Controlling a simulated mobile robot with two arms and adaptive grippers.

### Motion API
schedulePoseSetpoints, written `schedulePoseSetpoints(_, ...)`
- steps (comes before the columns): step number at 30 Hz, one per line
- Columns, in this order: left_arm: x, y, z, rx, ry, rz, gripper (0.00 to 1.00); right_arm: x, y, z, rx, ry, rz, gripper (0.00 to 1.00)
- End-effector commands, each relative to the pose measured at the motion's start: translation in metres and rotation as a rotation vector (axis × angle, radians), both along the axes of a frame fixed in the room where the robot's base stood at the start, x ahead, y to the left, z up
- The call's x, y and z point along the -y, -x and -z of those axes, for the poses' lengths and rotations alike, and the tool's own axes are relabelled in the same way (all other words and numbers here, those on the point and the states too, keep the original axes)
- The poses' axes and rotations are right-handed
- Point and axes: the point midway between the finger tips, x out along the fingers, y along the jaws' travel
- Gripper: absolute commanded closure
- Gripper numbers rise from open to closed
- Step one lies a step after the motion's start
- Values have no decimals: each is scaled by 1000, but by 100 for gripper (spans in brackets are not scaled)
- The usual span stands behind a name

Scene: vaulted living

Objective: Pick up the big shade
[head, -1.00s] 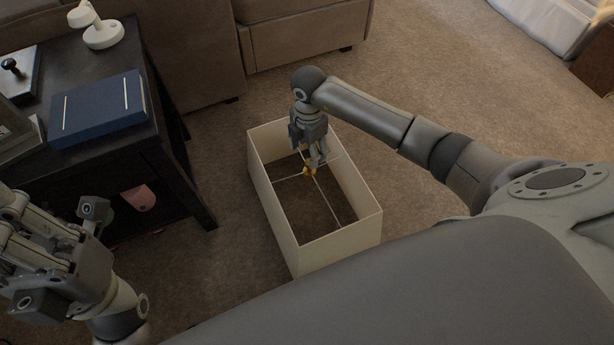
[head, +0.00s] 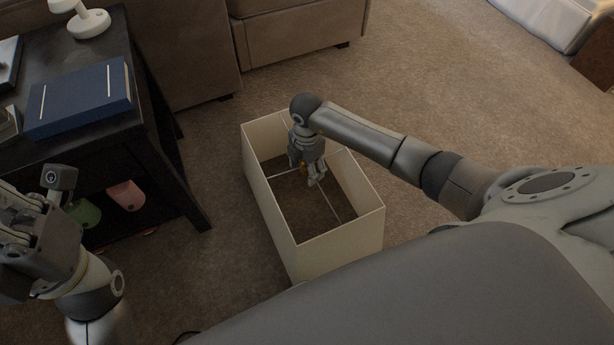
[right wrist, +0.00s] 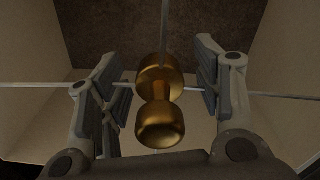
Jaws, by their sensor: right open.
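The big shade (head: 335,243) is a cream rectangular lampshade standing upright and open-topped on the carpet. Thin metal wires cross inside it and meet at a brass finial (right wrist: 160,125). My right gripper (head: 308,180) points down inside the shade's opening. In the right wrist view its open fingers (right wrist: 158,75) stand on either side of the finial, with gaps between. In the head view the fingers hide most of the finial. My left gripper (head: 40,225) is at the left edge, away from the shade, partly cut off, and its jaw state is unclear.
A dark side table (head: 150,150) stands left of the shade, with a blue book (head: 80,98) and a white lamp (head: 88,22) on top. Pink (head: 126,196) and green (head: 84,213) items sit below. A brown sofa (head: 295,45) is behind. Carpet to the right is clear.

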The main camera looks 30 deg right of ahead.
Motion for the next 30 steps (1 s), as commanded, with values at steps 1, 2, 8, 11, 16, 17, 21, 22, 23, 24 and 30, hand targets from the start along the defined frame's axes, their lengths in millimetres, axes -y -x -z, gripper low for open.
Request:
schedulePoseSetpoints(1,0,0,-1,1,0,0,100,0,0,0,1,0,0,41)
schedulePoseSetpoints(2,0,0,-1,1,0,0,100,0,0,0,1,0,0,41)
schedulePoseSetpoints(8,0,0,-1,0,0,0,100,0,0,0,0,0,0,50)
schedulePoseSetpoints(11,0,0,-1,0,0,0,100,0,0,0,0,0,0,63)
schedulePoseSetpoints(16,0,0,-1,1,0,0,100,0,0,0,1,0,0,84)
schedulePoseSetpoints(17,0,0,-1,1,0,0,100,0,0,0,1,0,0,88)
schedulePoseSetpoints(21,0,0,-1,1,0,0,100,0,0,-1,1,0,0,100)
schedulePoseSetpoints(22,0,0,-1,1,0,1,100,0,0,-1,1,0,0,100)
schedulePoseSetpoints(23,0,0,-1,1,0,1,100,0,0,-1,1,0,0,100)
schedulePoseSetpoints(24,0,0,-1,1,0,1,100,0,-1,-1,2,0,0,100)
schedulePoseSetpoints(30,0,0,-1,1,0,1,100,0,-1,-2,2,0,0,100)
